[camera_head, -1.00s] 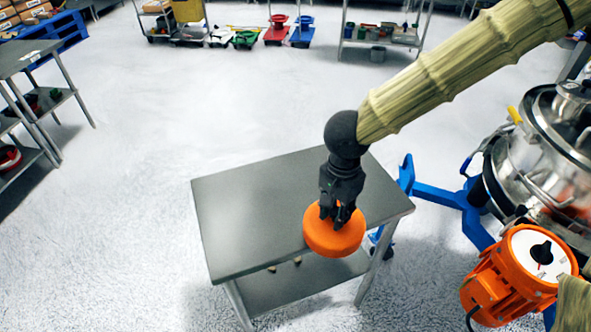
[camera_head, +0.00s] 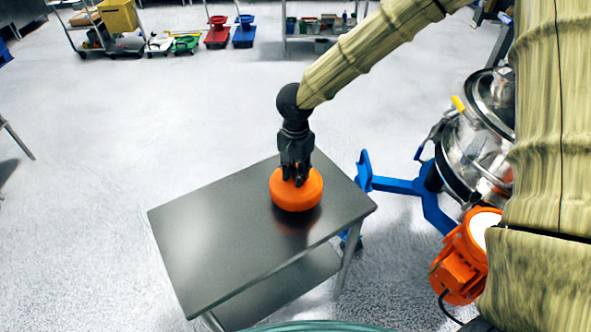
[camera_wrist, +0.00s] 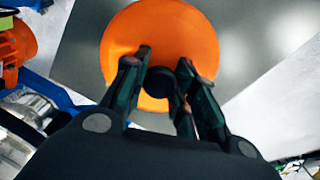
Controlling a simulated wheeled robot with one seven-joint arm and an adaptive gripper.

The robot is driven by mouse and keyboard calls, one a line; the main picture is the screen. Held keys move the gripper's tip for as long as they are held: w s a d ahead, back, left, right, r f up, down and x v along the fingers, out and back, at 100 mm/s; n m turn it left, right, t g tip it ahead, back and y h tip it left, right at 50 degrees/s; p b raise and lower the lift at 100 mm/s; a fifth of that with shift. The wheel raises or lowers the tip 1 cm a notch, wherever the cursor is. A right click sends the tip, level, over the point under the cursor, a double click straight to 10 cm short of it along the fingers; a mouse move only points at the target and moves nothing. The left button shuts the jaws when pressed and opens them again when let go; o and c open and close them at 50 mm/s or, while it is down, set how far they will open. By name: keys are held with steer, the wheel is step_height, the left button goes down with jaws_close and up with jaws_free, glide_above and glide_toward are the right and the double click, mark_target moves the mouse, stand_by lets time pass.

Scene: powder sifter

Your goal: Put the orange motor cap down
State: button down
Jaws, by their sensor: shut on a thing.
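The orange motor cap (camera_head: 296,196) is a round, thick disc. It is over the right part of the small grey metal table (camera_head: 196,247), with a dark reflection or shadow just below it, so it is at or very near the tabletop; I cannot tell whether it touches. My gripper (camera_head: 295,178) points down from above and is shut on the cap's dark central knob. In the wrist view, the cap (camera_wrist: 190,40) fills the top middle, and both fingers of my gripper (camera_wrist: 165,75) flank the black knob (camera_wrist: 159,82).
The steel sifter (camera_head: 470,150) stands right of the table on a blue wheeled frame (camera_head: 400,185), with an orange motor (camera_head: 459,262) beside it. The table's left part is bare. Carts and colored dollies (camera_head: 217,36) stand far back on open floor.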

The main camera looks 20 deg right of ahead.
steer(key=w, duration=0.2)
steer(key=w+d, duration=0.1)
steer(key=shift+w+f+p, duration=0.15)
steer(key=shift+f+p, duration=0.15)
steer(key=shift+f, duration=0.25)
steer(key=shift+f+p, duration=0.55)
steer(key=shift+f, duration=0.8)
steer(key=shift+f, duration=0.1)
steer(key=c, duration=1.1)
jaws_free()
steer(key=shift+c, duration=0.2)
step_height(320, 180, up, 12)
steer(key=b, duration=0.2)
